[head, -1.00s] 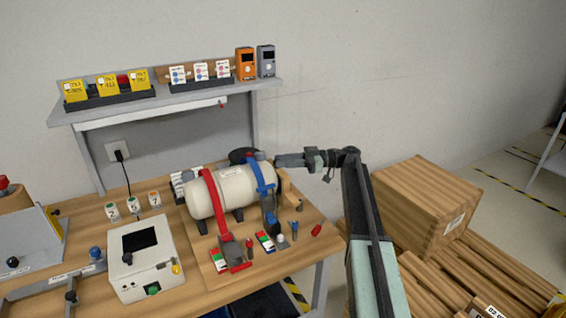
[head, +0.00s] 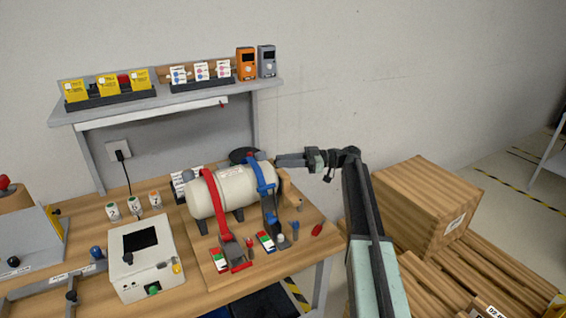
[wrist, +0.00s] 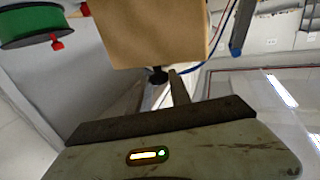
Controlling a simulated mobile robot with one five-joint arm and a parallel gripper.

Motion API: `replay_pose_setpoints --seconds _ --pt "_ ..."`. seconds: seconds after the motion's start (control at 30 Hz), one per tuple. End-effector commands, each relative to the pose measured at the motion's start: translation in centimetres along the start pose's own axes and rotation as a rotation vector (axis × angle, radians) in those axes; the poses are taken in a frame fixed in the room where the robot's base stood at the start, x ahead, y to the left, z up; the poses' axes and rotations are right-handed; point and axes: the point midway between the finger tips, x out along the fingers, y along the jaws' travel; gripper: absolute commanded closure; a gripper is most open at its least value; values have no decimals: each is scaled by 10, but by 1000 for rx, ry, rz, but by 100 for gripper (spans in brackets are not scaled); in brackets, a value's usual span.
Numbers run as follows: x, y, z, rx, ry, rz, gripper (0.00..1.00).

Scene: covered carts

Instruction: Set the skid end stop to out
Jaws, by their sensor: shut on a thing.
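A cream tank (head: 225,192) lies on a skid board on the bench, held by a red strap and a blue strap. A wooden block (head: 285,185), apparently the end stop, stands at the tank's right end. My gripper (head: 279,160) reaches in from the right, level with the tank's top right end. In the wrist view a tan block (wrist: 150,32) fills the top middle, with a dark round knob (wrist: 158,76) below it. My gripper (wrist: 168,80) is shut at this knob. Its exact grip and the stop's setting cannot be made out.
A white instrument box (head: 145,260) stands left of the skid. Several small knobs and red-green labels sit at the skid's front. A shelf (head: 170,100) is above. A large wooden crate (head: 425,205) and planks are at the right, beyond my arm.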

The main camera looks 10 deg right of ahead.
Motion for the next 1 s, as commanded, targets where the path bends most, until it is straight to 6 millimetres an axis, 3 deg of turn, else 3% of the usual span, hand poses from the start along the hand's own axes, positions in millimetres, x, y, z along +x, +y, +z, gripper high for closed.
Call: replay_pose_setpoints --seconds 0.17,0.5,0.73,0.77,0.8,1.0 --pt "-4 -1 2 2 -8 -8 100" --pt "-50 19 2 3 -8 -4 100" --pt "-50 17 2 3 -8 -5 100" --pt "-50 17 2 3 -8 -5 73" --pt "-50 17 2 2 -7 -5 68" --pt "-50 18 1 1 -4 -3 68"
